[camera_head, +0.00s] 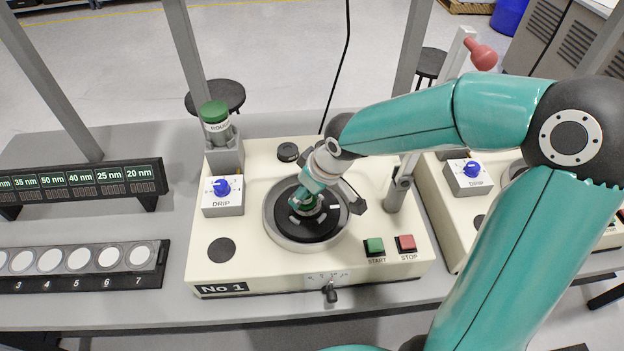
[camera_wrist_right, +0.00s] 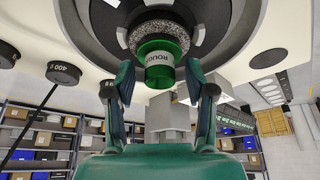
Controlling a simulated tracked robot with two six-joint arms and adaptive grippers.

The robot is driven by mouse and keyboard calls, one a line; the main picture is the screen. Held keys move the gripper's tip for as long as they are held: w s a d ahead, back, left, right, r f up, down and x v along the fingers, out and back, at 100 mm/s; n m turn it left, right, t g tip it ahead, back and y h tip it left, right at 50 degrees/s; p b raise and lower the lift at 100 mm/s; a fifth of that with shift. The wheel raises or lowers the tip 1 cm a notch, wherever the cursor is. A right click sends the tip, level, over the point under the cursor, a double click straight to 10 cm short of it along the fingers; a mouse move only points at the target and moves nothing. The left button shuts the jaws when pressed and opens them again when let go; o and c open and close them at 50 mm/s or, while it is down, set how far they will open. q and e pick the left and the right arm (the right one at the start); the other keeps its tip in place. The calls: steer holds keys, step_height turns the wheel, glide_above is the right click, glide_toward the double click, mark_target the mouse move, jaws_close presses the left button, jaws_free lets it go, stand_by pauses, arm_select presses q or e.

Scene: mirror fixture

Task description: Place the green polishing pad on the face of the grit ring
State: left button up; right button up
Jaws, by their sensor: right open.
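The green polishing pad (camera_wrist_right: 161,76) has a labelled green handle and a speckled grey base in the right wrist view. Its base appears to rest on the black face (camera_head: 320,227) inside the grey ring (camera_head: 274,229) of machine No 1. In the head view the pad is mostly hidden under my right gripper (camera_head: 305,202). In the right wrist view, my right gripper (camera_wrist_right: 160,92) is open, with one finger on each side of the pad's handle and visible gaps between them. My left gripper is not in view.
A green-capped bottle (camera_head: 214,113) stands in a holder behind the DRIP knob (camera_head: 222,188). START (camera_head: 374,246) and STOP (camera_head: 405,242) buttons are at the front right. A second machine (camera_head: 465,176) stands to the right. A row of white discs (camera_head: 79,258) lies to the left.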

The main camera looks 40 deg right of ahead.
steer(key=v, duration=1.2)
steer(key=shift+a+f, duration=0.1)
